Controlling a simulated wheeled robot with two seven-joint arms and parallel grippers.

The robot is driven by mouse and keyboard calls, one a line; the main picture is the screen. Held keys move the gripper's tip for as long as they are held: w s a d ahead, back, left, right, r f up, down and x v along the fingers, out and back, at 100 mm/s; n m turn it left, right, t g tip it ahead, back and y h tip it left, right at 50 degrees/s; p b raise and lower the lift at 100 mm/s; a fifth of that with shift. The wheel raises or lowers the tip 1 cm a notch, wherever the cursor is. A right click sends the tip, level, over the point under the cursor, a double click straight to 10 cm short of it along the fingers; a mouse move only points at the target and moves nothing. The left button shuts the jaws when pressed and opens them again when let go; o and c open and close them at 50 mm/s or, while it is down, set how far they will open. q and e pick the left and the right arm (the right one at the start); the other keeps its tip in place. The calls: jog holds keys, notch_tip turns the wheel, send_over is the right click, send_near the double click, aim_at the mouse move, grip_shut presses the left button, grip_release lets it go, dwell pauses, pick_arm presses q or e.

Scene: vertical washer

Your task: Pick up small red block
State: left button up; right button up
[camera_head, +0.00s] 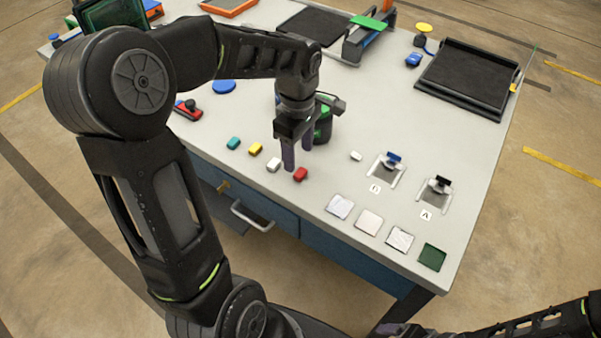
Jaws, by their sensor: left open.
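A small red block (300,174) lies on the light grey tabletop near its front edge. My left gripper (297,157) is open and points down, with its two purple-grey fingers just behind the red block in the picture. The nearer finger stands close to the block's left side; I cannot tell whether it touches. The jaws look empty. My right arm (540,325) shows only in part at the bottom right, and its gripper is outside the picture.
A white block (273,165), a yellow block (255,149) and a teal block (233,143) lie left of the red one. A dark green object (323,124) stands behind my gripper. Flat square tiles (369,221) lie to the right. A black tray (468,75) is at the back right.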

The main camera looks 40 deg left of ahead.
aim_at(298, 171)
pick_arm(q)
jog(key=shift+s+f+p, duration=0.15)
jog(key=shift+f+p, duration=0.4)
jog(key=shift+f, duration=2.05)
grip_shut()
